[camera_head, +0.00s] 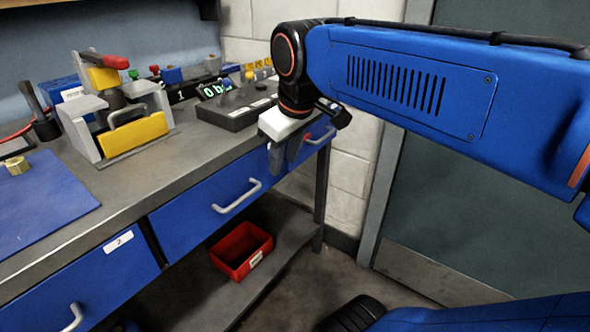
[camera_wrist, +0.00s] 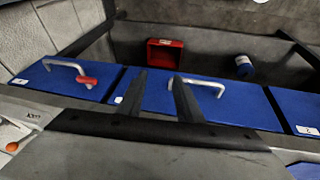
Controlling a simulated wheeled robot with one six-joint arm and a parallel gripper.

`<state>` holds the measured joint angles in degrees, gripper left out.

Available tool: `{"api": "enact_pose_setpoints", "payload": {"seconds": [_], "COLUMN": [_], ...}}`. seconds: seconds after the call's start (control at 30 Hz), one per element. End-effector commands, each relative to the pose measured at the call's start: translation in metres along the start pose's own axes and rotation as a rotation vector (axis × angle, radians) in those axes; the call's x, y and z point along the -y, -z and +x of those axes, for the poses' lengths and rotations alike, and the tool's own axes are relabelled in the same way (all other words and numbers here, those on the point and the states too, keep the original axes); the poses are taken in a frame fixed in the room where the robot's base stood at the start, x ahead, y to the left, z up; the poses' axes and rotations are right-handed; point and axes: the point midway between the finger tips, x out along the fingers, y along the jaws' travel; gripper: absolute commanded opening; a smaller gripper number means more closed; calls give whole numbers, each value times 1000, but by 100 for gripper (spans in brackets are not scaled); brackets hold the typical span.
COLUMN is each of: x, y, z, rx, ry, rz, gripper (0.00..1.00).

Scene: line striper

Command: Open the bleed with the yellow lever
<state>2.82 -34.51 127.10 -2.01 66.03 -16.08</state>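A yellow ball-shaped knob (camera_head: 249,75) shows beside the black box with the green-lit display (camera_head: 222,90) at the back of the bench. It looks like the yellow lever's end, but its shaft and the bleed are too small to make out. My gripper (camera_head: 278,160) hangs to the right of the box, at the bench's front edge over the drawers. In the wrist view my gripper (camera_wrist: 160,76) is open, with nothing between its two dark fingers. Blue drawer fronts lie beyond the fingers. The yellow knob cannot be made out clearly in the wrist view.
A grey clamp fixture with a yellow block (camera_head: 132,135) stands on the bench at left, near a blue mat (camera_head: 40,200). Drawer handles (camera_head: 236,195) stick out in front. A red bin (camera_head: 241,250) sits on the lower shelf. An orange knob (camera_wrist: 12,147) shows in the wrist view.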

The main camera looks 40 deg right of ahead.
Motion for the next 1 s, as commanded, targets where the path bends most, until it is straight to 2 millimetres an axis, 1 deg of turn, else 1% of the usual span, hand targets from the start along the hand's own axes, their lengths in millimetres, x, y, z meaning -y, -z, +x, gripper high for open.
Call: {"api": "enact_pose_setpoints", "payload": {"seconds": [0.03, 0.1, 0.3, 0.7, 0.77, 0.87, 1.0], "x": [3, 6, 12, 14, 16, 25, 42], "y": [-6, -12, -22, -24, -27, -45, -77], "z": [4, 9, 18, 20, 23, 37, 65], "rx": [-2, -5, -11, -13, -14, -21, -35], "ry": [2, 4, 9, 10, 11, 19, 33], "rz": [11, 25, 52, 59, 65, 100, 178], "gripper": [32, 32, 32, 32, 32, 32, 32]}}
